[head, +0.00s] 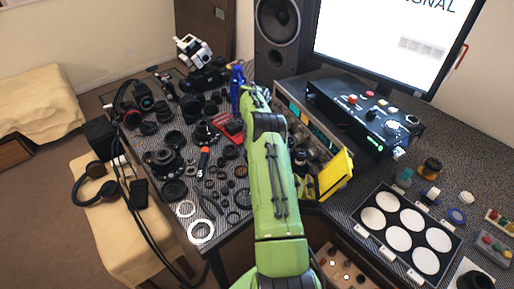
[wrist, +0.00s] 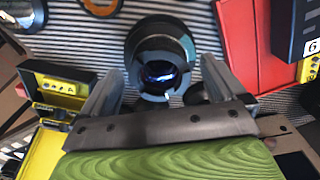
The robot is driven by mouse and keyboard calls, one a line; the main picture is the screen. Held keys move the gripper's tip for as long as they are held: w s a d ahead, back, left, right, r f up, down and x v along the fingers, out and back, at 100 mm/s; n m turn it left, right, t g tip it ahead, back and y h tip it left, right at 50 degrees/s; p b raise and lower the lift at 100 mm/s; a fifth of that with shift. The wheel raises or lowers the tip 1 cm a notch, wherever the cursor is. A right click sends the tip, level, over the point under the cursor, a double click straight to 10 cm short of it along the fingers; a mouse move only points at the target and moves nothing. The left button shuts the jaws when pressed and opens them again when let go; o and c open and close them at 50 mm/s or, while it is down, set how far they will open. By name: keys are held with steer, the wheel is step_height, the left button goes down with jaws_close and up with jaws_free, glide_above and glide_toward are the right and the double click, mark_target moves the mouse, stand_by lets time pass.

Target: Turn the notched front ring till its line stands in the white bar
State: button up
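In the wrist view the lens (wrist: 162,73) stands between my two fingers, its dark glass facing my camera. A dark grey notched ring (wrist: 146,49) surrounds the glass, with gaps in its rim. A small pale mark shows at the ring's lower edge; I cannot tell whether it is the line or the white bar. My gripper (wrist: 161,70) is open, one finger on each side of the lens. A gap seems to show on both sides, so I see no clear grip. In the head view my green arm hides the lens and most of the gripper.
A red tray (wrist: 245,45) lies right of the lens in the wrist view, with a dark box (wrist: 298,30) beyond it. A yellow-edged case (wrist: 60,85) is close to the left finger. In the head view many lens parts crowd the table (head: 215,232) left of my arm.

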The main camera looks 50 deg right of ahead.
step_height(320, 180, up, 16)
steer(key=p, duration=0.4)
steer(key=shift+p, duration=0.4)
